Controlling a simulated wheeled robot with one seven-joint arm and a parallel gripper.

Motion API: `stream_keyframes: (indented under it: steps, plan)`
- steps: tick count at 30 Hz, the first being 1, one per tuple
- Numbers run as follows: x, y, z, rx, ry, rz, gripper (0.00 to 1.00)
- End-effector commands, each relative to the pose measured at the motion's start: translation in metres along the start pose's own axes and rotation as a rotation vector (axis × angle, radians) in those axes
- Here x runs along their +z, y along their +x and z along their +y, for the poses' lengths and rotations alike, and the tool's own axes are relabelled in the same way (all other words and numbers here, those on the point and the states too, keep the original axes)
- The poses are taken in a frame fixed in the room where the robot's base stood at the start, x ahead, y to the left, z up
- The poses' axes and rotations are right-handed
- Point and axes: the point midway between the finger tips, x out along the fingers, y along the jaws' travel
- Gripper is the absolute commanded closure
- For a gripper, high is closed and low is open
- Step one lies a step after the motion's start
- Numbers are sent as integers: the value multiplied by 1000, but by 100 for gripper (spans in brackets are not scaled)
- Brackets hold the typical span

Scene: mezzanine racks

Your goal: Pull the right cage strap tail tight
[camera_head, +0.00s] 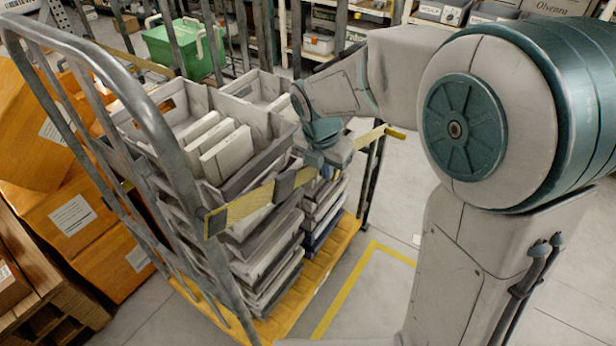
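A yellow strap (243,206) runs across the open front of the roll cage (187,170), from the left post up to the right. A dark grey buckle (293,181) sits on it near the middle. A further yellow piece (371,137) shows to the right of my gripper and ends in a darker yellow tip near the right post; whether it is the strap tail is unclear. My gripper (337,157) is at the strap line, just right of the buckle. Its fingers are small and partly hidden by my wrist, so I cannot tell whether they hold the strap.
Stacked grey totes (262,258), the top ones holding white items, fill the cage on a yellow base (315,277). Orange boxes (85,222) stand left on a wooden pallet. A green crate (185,48) and racks stand behind. Floor with a yellow line (345,285) is clear in front.

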Motion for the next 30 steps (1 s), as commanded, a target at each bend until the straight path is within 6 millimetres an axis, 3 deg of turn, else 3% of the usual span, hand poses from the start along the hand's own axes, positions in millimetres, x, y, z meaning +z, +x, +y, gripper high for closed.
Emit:
stream_keyframes:
  steps: [4, 8, 11, 21, 30]
  plan:
    - [1, -2, -1, 1, 7, -6, 100]
    - [-11, -15, 1, 1, 5, -6, 100]
    - [-25, -28, 3, 1, 5, -6, 100]
    - [-28, -100, 6, 4, -2, -6, 100]
    - [-28, -123, 5, 1, 1, -4, 100]
